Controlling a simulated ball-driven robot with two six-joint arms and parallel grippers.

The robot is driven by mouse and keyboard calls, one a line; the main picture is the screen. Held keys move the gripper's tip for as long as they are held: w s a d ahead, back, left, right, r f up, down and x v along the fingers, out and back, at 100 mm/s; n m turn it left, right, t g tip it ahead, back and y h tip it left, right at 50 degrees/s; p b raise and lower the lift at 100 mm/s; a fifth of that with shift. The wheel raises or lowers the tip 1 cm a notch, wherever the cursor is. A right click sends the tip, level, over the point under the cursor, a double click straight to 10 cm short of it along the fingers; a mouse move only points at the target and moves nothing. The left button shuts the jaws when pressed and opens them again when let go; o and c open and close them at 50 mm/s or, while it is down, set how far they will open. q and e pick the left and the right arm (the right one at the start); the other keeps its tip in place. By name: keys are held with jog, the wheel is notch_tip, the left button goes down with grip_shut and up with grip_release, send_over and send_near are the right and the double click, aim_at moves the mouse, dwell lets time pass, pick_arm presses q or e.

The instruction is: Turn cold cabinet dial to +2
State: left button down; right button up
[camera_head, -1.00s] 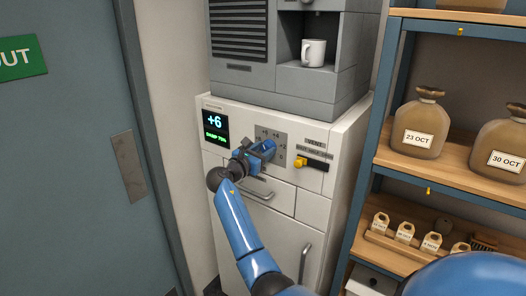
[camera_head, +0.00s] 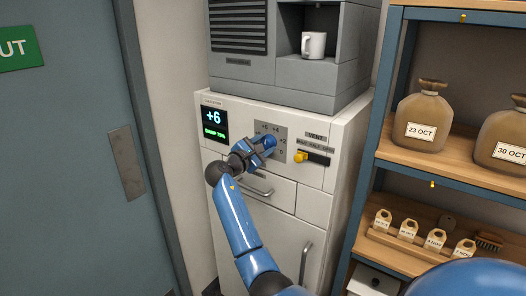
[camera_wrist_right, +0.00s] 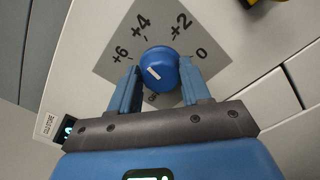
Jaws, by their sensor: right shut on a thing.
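The cold cabinet (camera_head: 317,215) is white, with a grey dial plate (camera_head: 283,133) on its upper front. In the right wrist view the dial (camera_wrist_right: 163,62) is a round blue knob with a short white mark on its face. The plate around it is printed +6, +4, +2 and 0. The fingers of my right gripper (camera_wrist_right: 160,72) stand on either side of the knob and are shut on it. In the head view my right gripper (camera_head: 262,146) covers much of the dial. The display (camera_head: 214,122) reads +6. My left gripper is not in view.
A drawer handle (camera_head: 258,190) lies just below my gripper. A grey machine with a white mug (camera_head: 313,45) stands on the cabinet. A shelf (camera_head: 455,155) with dated sacks is at the right.

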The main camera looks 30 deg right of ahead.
jog(key=m+b, duration=0.1)
jog(key=m, duration=0.1)
jog(key=m+b, duration=0.4)
jog(key=shift+s+f, duration=0.1)
jog(key=shift+f, duration=0.25)
jog(key=m+b, duration=0.3)
jog(key=m, duration=0.1)
jog(key=shift+m+b, duration=0.75)
jog(key=shift+m, duration=0.45)
jog(key=o, duration=1)
